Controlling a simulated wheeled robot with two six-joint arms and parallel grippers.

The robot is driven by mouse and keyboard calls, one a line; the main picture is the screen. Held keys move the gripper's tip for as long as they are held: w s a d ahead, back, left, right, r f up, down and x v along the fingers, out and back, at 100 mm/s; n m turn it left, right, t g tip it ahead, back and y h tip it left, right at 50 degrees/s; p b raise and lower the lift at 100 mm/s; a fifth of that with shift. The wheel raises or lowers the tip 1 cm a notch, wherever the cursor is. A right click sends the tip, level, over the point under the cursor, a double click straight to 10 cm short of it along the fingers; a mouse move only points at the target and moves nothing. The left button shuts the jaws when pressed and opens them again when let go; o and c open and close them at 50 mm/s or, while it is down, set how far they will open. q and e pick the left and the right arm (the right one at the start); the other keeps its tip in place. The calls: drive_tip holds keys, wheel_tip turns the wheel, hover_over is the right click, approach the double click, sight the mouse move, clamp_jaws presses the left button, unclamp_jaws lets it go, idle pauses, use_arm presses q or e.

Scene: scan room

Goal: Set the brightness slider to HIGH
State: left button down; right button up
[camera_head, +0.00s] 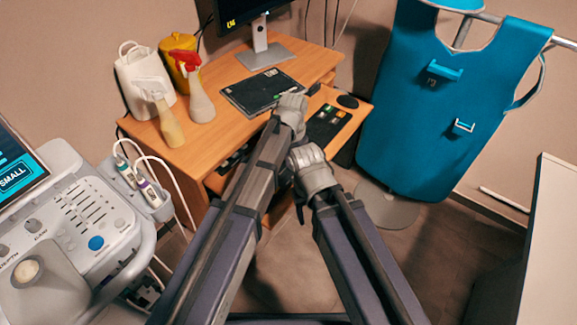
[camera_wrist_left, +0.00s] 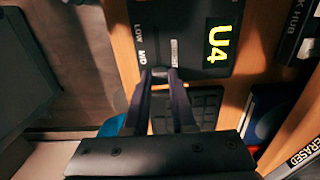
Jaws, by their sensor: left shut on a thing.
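In the left wrist view, a black panel (camera_wrist_left: 185,25) carries the labels LOW (camera_wrist_left: 138,32) and MID (camera_wrist_left: 142,57) along one side and a yellow "U4". My left gripper (camera_wrist_left: 160,73) is shut at the slider's track, just past MID on the side away from LOW. In the head view my left gripper (camera_head: 292,100) is over the right part of the desk, and the slider cannot be made out. My right gripper (camera_head: 318,180) is in front of the desk's edge; its jaws are too unclear to judge.
The wooden desk (camera_head: 230,135) holds a black flat device (camera_head: 258,90), a mouse (camera_head: 347,101), spray bottles (camera_head: 198,95) and a white jug (camera_head: 140,75). A monitor (camera_head: 262,50) stands behind. An ultrasound console (camera_head: 85,215) is at left, a blue apron (camera_head: 430,110) at right.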

use_arm(q)
drive_tip(key=shift+w+d, duration=0.4)
drive_tip(key=shift+w, duration=0.15)
drive_tip(key=shift+s, duration=0.1)
drive_tip(key=c, duration=0.7)
unclamp_jaws()
drive_tip(key=shift+r, duration=0.1)
wheel_tip(320, 180, up, 8)
drive_tip(key=p, duration=0.8)
drive_tip(key=shift+f, duration=0.2)
